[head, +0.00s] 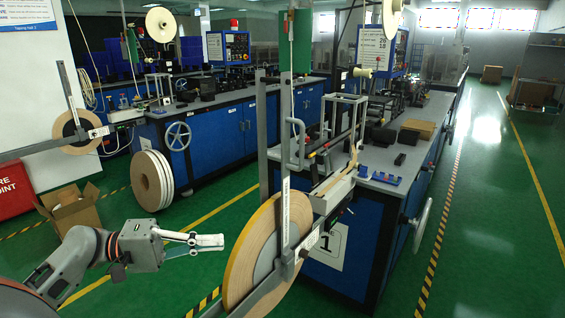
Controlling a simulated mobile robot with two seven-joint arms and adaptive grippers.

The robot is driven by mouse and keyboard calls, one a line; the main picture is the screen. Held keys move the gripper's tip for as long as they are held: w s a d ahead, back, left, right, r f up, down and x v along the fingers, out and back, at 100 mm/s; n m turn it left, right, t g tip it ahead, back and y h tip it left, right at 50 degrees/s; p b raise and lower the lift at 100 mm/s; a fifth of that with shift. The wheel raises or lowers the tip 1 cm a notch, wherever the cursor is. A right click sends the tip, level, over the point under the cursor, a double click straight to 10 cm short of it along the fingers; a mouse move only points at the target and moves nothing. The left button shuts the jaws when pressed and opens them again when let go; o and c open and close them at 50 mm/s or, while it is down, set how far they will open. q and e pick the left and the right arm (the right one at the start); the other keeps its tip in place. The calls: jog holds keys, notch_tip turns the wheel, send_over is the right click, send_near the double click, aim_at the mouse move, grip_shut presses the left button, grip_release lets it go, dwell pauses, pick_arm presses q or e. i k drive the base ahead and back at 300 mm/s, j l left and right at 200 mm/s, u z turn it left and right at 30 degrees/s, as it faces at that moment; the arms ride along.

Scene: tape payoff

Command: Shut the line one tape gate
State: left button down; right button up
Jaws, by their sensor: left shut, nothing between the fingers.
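The line one machine, marked by a "1" sign (325,246), stands in the middle with a large tape roll (238,262) upright at its near end. A long grey upright bar (286,205) with a small label stands across the roll's face. It meets a slanting grey arm (262,297) low on the roll. I cannot tell for certain which bar is the gate, or whether it is latched. My left gripper (222,242) is shut and empty, just left of the roll and apart from it. My right gripper is out of view.
A second blue machine (205,135) with its own tape roll (72,131) stands behind on the left. White-edged rolls (151,180) lean near it. An open cardboard box (70,208) and a red box (14,190) are at left. The green aisle (490,210) at right is clear.

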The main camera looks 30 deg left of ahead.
aim_at(313, 167)
jog(key=i+j, duration=0.2)
jog(key=i, duration=0.3)
jog(key=i+j, duration=0.25)
jog(key=i, duration=0.2)
jog(key=i+j, duration=0.2)
jog(key=i, duration=0.3)
